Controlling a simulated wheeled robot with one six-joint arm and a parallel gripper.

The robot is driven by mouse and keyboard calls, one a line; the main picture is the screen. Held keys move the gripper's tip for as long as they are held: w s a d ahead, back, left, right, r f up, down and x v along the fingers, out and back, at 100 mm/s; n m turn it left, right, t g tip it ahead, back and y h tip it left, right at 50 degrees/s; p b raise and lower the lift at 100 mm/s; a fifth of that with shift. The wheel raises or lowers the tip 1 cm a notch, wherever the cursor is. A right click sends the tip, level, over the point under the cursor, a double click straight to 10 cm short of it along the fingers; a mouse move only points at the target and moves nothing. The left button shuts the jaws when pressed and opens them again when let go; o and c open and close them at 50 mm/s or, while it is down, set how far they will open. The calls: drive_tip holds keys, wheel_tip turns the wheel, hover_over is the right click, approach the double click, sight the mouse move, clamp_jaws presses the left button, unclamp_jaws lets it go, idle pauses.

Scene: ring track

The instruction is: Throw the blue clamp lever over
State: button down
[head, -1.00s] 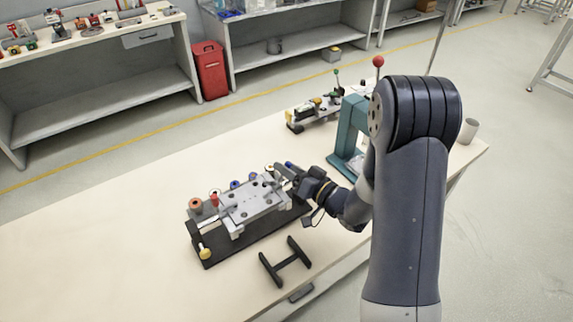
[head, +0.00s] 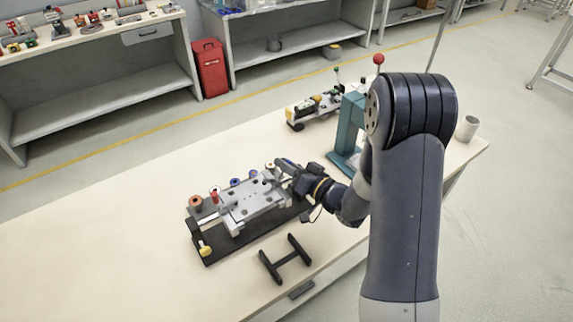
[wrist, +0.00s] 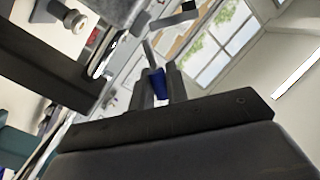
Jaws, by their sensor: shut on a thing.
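The blue clamp lever (wrist: 158,84) shows in the wrist view as a blue grip between the two fingers of my gripper (wrist: 162,86), which is shut on it. In the head view my gripper (head: 286,171) is at the right end of the clamp fixture (head: 248,203), and the fingers mostly hide the lever there. The fixture is a grey plate on a dark base. A red-topped lever (head: 214,197) and a yellow knob (head: 204,250) are at its left end.
A black H-shaped stand (head: 286,262) lies in front of the fixture. A teal press (head: 349,135) with a red ball handle stands behind my arm, and another small fixture (head: 312,108) is at the back. The left of the table (head: 90,235) is clear.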

drive_tip(key=n+b, duration=0.1)
drive_tip(key=a+n+b, duration=0.1)
drive_tip(key=b, duration=0.1)
drive_tip(key=shift+s+r+n+h, duration=0.15)
drive_tip(key=shift+s+n+h, duration=0.15)
drive_tip(key=shift+s+a+r+n+h+b, duration=0.15)
drive_tip(key=shift+s+a+n+h+b, duration=0.15)
drive_tip(key=shift+n+b, duration=0.6)
drive_tip(key=shift+s+a+r+n+h+b, duration=0.1)
drive_tip(key=shift+s+a+n+h+b, duration=0.15)
drive_tip(key=shift+n+b, duration=0.6)
drive_tip(key=shift+w, duration=0.1)
drive_tip(key=c, duration=1.4)
unclamp_jaws()
drive_tip(key=shift+a, duration=0.1)
drive_tip(key=v, duration=1)
drive_tip(key=shift+s+d+r, duration=0.2)
drive_tip(key=shift+s+d, duration=0.05)
drive_tip(key=shift+d, duration=0.1)
